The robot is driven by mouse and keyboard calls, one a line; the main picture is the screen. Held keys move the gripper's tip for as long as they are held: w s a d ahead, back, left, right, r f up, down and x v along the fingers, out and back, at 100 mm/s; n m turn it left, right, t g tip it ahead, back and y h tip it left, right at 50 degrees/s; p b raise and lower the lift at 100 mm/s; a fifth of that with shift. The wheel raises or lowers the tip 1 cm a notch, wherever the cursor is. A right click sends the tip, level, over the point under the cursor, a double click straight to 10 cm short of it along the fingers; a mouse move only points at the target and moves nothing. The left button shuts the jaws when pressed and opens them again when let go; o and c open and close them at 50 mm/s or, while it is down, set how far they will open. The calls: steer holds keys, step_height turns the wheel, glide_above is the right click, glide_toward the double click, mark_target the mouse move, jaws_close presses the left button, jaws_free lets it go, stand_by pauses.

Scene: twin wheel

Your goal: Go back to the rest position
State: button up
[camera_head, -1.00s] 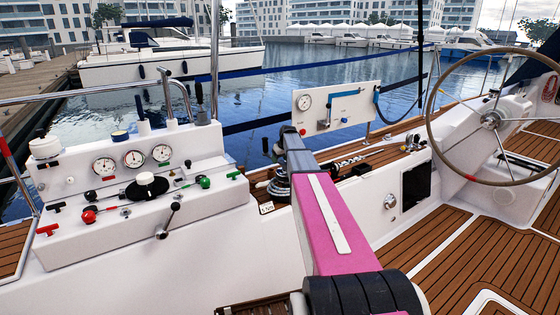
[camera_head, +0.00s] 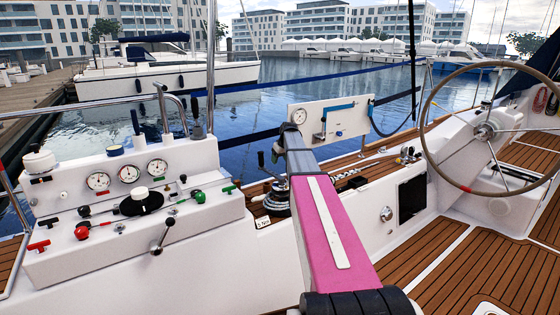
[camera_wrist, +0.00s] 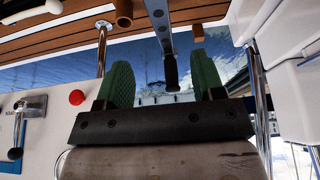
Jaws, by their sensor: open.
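My gripper (camera_wrist: 165,85) shows in the wrist view with two green fingers set wide apart. It is open, and nothing is held between the fingers. The space beyond the fingers shows water, a rail and teak trim. In the head view my pink arm reaches forward from the bottom middle. The gripper's fingers are not visible in the head view.
A white console (camera_head: 120,240) with gauges, knobs and levers stands at the left. A winch (camera_head: 277,198) sits beside my arm. A steering wheel (camera_head: 430,130) is at the right. Metal posts and rails (camera_head: 211,70) edge the deck. The teak floor (camera_head: 460,255) at right is clear.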

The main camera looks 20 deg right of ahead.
steer(key=s+a+f+m+g, duration=0.1)
steer(key=s+a+f, duration=0.4)
steer(key=s, duration=0.8)
steer(key=s+a+f+m+g+h, duration=0.1)
steer(key=s+a+f+g, duration=0.1)
steer(key=s+a+f, duration=0.4)
steer(key=s+a+f+m+g, duration=0.1)
steer(key=s+a+f, duration=0.4)
steer(key=s, duration=1.6)
step_height(320, 180, down, 6)
steer(key=shift+a+r+m, duration=0.1)
steer(key=shift+a+m, duration=0.2)
